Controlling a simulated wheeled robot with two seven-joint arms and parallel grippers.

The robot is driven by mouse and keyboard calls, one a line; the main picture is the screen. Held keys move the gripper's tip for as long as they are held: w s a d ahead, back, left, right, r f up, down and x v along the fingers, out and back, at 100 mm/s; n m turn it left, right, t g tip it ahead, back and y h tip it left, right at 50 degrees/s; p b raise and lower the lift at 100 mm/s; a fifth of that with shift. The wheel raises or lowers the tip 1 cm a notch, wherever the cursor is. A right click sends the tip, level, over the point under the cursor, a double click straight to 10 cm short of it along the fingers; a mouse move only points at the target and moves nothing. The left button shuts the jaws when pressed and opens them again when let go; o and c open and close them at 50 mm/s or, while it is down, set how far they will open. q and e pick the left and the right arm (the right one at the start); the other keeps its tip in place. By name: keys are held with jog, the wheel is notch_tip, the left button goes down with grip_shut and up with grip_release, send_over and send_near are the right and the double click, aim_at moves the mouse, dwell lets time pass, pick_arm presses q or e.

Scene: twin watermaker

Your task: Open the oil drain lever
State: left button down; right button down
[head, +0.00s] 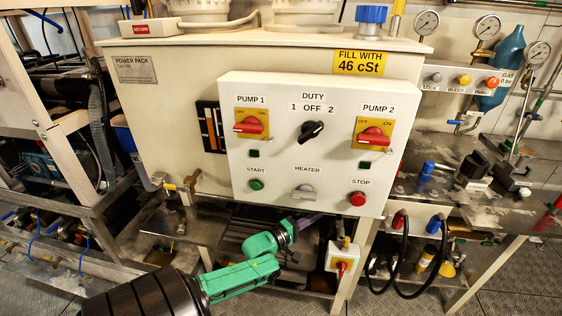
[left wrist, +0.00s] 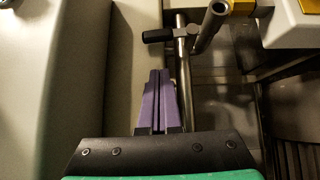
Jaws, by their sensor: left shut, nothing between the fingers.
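In the left wrist view, a lever with a black grip (left wrist: 158,36) sticks out to the left from a metal pipe (left wrist: 182,60). It lies just beyond my left gripper's purple fingers (left wrist: 158,73), with a visible gap between them in the picture. The fingers are pressed together and empty. In the head view my left gripper (head: 308,219) reaches under the white control panel (head: 318,140), which partly hides it. I cannot make out this black-gripped lever in the head view. A brass valve (head: 191,182) shows below the tank at the left. My right gripper is not in view.
A yellow-and-red switch box (head: 342,258) hangs on the frame right of my left gripper. In the left wrist view, a pale wall (left wrist: 50,80) stands close on the left and a brass fitting (left wrist: 243,8) is at the upper right. Black hoses (head: 402,262) hang at the right.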

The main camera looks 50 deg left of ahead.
pick_arm(q)
jog(key=s+a, duration=0.1)
jog(key=s, duration=0.9)
jog(key=shift+a+f+p, duration=0.2)
jog(key=shift+f+p, duration=0.1)
jog(key=shift+f, duration=0.1)
jog(key=s+f+m+g+y, duration=0.2)
jog(key=s+f+m+g, duration=0.3)
jog(key=f, duration=0.8)
jog(key=s+f+m+g+y, duration=0.1)
jog(key=s+f+m+g, duration=0.2)
jog(key=s+f, duration=0.65)
jog(key=s+d+f+m+g, duration=0.4)
jog(key=s+d+f+m, duration=0.1)
jog(key=s+f, duration=0.3)
jog(key=s+d+f+m+g+p, duration=0.1)
jog(key=s+d+f+m+g, duration=0.4)
jog(key=s+f, duration=0.3)
jog(key=shift+s+d+f+m, duration=0.2)
jog(key=shift+s+d+m, duration=0.2)
jog(key=shift+d+m, duration=0.4)
jog(key=shift+d, duration=0.1)
